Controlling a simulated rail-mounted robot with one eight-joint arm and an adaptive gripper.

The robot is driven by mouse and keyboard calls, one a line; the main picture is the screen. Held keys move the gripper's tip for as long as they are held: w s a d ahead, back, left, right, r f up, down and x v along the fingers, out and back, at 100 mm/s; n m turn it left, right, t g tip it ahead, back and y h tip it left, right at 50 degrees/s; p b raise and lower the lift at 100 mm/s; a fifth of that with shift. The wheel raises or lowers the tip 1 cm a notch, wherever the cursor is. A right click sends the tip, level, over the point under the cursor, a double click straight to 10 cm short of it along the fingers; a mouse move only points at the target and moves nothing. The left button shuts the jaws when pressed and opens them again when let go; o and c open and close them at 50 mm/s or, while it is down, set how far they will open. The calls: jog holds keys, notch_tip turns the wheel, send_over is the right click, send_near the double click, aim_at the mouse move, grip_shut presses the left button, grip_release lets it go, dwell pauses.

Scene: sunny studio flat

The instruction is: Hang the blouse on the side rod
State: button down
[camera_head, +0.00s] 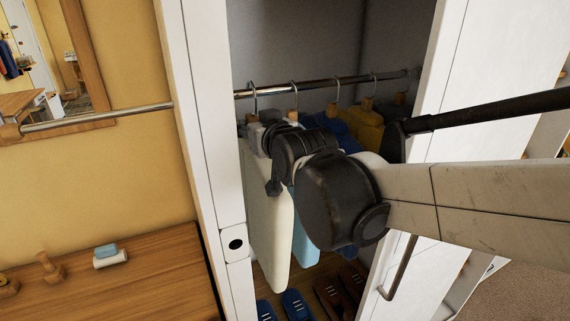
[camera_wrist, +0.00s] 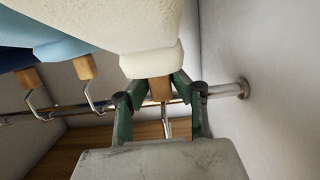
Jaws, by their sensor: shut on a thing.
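The cream blouse (camera_head: 270,225) hangs at the left front of the wardrobe. Its hanger hook (camera_head: 253,88) appears to be over the inner rail (camera_head: 310,88). My gripper (camera_wrist: 159,88) is shut on the wooden neck of that hanger (camera_wrist: 160,90), just beyond the blouse's collar, which shows in the wrist view (camera_wrist: 150,60). In the head view my wrist and arm hide most of the gripper and part of the blouse. The side rod (camera_head: 100,117) is a bare metal bar outside the wardrobe, to its left.
Light blue, dark blue and yellow garments (camera_head: 368,133) hang to the right on the same rail. The wardrobe's white left side panel (camera_head: 195,110) stands between the blouse and the side rod. A wooden counter (camera_head: 150,275) with small items lies below the rod. Shoes (camera_head: 295,303) stand below.

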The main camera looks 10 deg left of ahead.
jog(key=p, duration=0.3)
send_over(269, 164)
jog(key=shift+r, duration=0.1)
jog(key=p+v, duration=0.1)
jog(key=v, duration=0.1)
jog(key=f+p+v, duration=0.1)
jog(key=v, duration=0.2)
jog(key=p+v, duration=0.1)
jog(key=v, duration=0.2)
jog(key=shift+s+d+f, duration=0.15)
jog(key=shift+d+f, duration=0.05)
jog(key=shift+f, duration=0.1)
jog(key=shift+s+d+f+p, duration=0.1)
jog(key=shift+s+d+p, duration=0.1)
jog(key=shift+s+d, duration=0.3)
jog(key=shift+s+d+f+p, duration=0.15)
jog(key=shift+s+d, duration=0.1)
jog(key=shift+s, duration=0.45)
jog(key=shift+r, duration=0.1)
